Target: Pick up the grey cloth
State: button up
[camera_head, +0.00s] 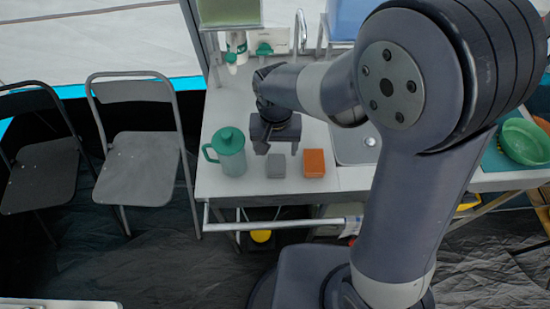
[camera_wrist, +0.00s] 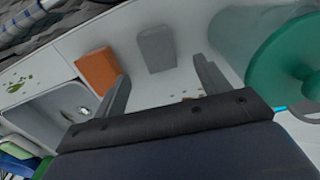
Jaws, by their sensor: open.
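The grey cloth (camera_head: 276,165) is a small grey block-like shape lying on the white counter near its front edge. In the wrist view the cloth (camera_wrist: 156,48) shows beyond the fingertips, roughly between their lines. My gripper (camera_head: 277,148) is open and empty, pointing down just behind the cloth. No contact with the cloth shows; the exact height above the counter is hard to tell.
An orange block (camera_head: 314,163) lies close to the right of the cloth. A clear jug with a green lid (camera_head: 231,152) stands close to its left. A sink (camera_head: 354,146) is farther right. Bottles (camera_head: 237,45) stand at the back. Folding chairs (camera_head: 140,150) are left.

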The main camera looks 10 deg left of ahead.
aim_at(277, 162)
jog(key=shift+f, duration=0.85)
jog(key=shift+d+f+p, duration=0.2)
jog(key=shift+f+p, duration=0.3)
jog(key=shift+f, duration=2.15)
jog(key=c, duration=1.1)
